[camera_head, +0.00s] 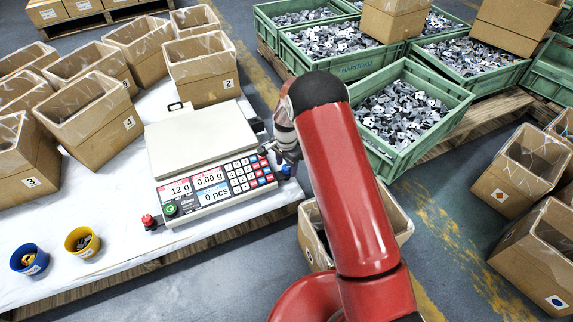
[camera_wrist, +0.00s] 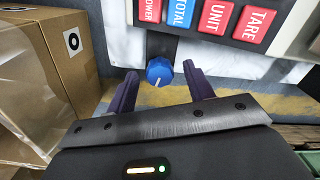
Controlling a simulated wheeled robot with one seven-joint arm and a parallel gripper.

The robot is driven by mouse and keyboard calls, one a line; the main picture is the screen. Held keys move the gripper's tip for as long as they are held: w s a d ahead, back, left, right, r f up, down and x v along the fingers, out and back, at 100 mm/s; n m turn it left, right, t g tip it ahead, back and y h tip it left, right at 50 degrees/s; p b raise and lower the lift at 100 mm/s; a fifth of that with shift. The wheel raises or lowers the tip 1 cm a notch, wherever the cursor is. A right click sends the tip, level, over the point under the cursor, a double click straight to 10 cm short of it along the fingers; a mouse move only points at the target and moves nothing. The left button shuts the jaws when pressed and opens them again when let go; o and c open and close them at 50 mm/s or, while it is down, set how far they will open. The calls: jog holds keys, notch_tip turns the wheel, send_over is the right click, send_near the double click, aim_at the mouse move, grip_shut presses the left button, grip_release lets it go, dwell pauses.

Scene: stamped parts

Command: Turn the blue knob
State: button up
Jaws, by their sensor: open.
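The blue knob (camera_wrist: 160,72) shows in the wrist view with a white line on its face, just below the scale's button panel. It also shows in the head view (camera_head: 286,170) at the right front corner of the counting scale (camera_head: 205,165), next to my gripper. My gripper (camera_wrist: 160,80) is open, with one purple finger on each side of the knob. A gap shows between the knob and each finger in the wrist view; I cannot tell how deep the fingers reach around it. In the head view my red arm hides part of the gripper.
A red knob (camera_head: 148,220) sits at the scale's left front corner. Open cardboard boxes (camera_head: 203,75) stand behind and left of the scale. A cardboard box (camera_head: 311,236) stands below my arm. Green crates (camera_head: 440,95) of metal parts are at the back right. Blue (camera_head: 20,268) and yellow (camera_head: 73,248) cups stand front left.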

jog(key=c, duration=1)
jog(key=n+b, duration=0.1)
jog(key=n, duration=1.7)
jog(key=shift+r+n, duration=0.1)
jog(key=shift+n, duration=0.3)
